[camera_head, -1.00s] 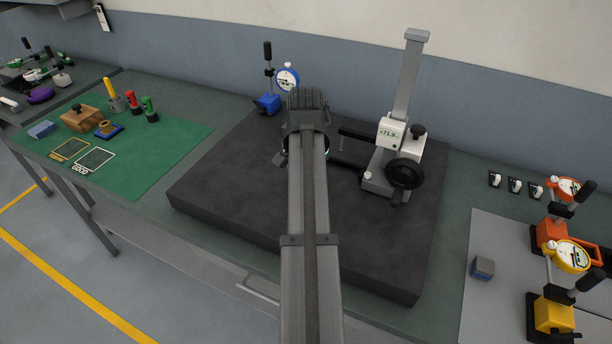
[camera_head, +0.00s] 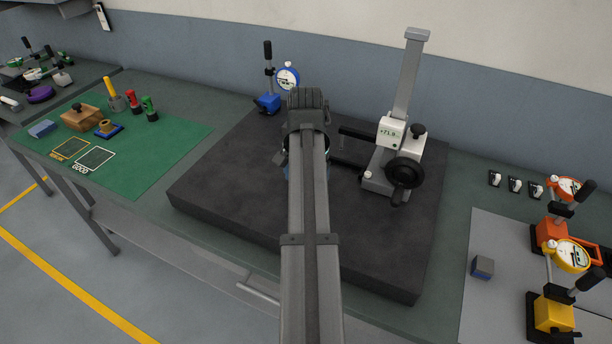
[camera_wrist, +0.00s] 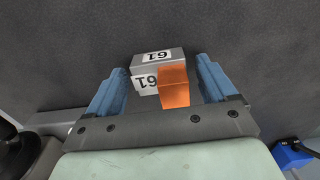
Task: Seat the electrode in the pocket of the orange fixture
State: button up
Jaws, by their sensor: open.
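A grey block with white labels reading "61" (camera_wrist: 144,63), with a copper-orange block (camera_wrist: 173,88) on it, appears to be the electrode on its holder. In the wrist view it lies between the two blue fingers of my gripper (camera_wrist: 160,72), over the dark plate. In the head view my arm hides this piece and most of the gripper. An open orange frame (camera_head: 594,252), possibly the orange fixture, is partly visible at the right edge behind the dial stands; its pocket is not clear.
A grey height gauge (camera_head: 385,160) stands on the dark plate (camera_head: 230,190), right of my arm. Yellow (camera_head: 553,314) and orange (camera_head: 552,234) dial stands crowd the right side. The plate's front left is clear.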

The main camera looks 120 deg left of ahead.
jog(key=shift+o, duration=0.4)
notch_tip(320, 180, up, 12)
jog(key=shift+r, duration=0.1)
dwell(0.3)
notch_tip(320, 180, down, 13)
jog(key=shift+r, duration=0.2)
dwell(0.9)
jog(key=c, duration=1.5)
grip_shut()
jog(key=shift+r, duration=0.15)
